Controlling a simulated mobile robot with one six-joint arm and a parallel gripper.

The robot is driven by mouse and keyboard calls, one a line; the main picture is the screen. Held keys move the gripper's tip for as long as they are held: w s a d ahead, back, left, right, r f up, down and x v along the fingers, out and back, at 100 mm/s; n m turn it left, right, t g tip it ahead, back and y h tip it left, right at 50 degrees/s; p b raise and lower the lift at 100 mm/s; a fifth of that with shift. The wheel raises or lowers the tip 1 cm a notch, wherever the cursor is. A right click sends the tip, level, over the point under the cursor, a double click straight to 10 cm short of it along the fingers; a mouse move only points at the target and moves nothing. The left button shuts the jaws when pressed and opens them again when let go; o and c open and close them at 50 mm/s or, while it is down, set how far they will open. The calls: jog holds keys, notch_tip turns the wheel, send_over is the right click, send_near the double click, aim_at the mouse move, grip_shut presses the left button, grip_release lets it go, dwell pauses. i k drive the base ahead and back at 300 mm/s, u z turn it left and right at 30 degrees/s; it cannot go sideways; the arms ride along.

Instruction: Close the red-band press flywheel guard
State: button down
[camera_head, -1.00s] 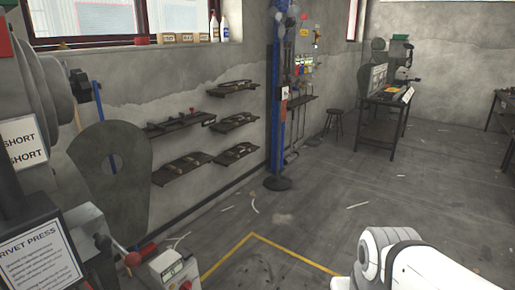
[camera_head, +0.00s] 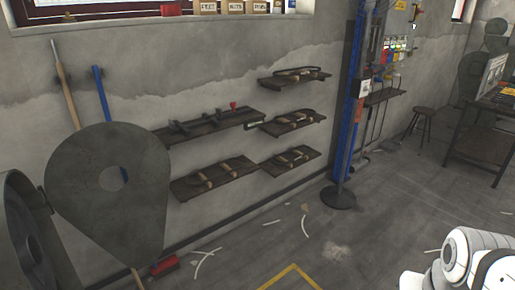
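A grey teardrop-shaped plate with a round hole (camera_head: 85,205), which looks like the flywheel guard, stands upright at the left with its broad face towards me. A dark round wheel rim, likely the flywheel (camera_head: 22,225), is cut off by the left edge. The plate stands out to the right of the wheel and does not cover the part in view. The rest of the press and any red band are out of view. My gripper is not in view; only white links of my arm show at the lower right.
Wall shelves (camera_head: 215,180) with tools hang right of the plate. A blue post on a round base (camera_head: 340,198) stands beyond them. A stool (camera_head: 420,125) and workbench (camera_head: 485,145) are at the right. The middle floor is mostly clear, with scraps and yellow tape (camera_head: 292,272).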

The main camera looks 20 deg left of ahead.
aim_at(128, 222)
jog(key=i, duration=1.05)
jog(key=u, duration=2.4)
jog(key=i, duration=1.5)
jog(key=z, duration=0.95)
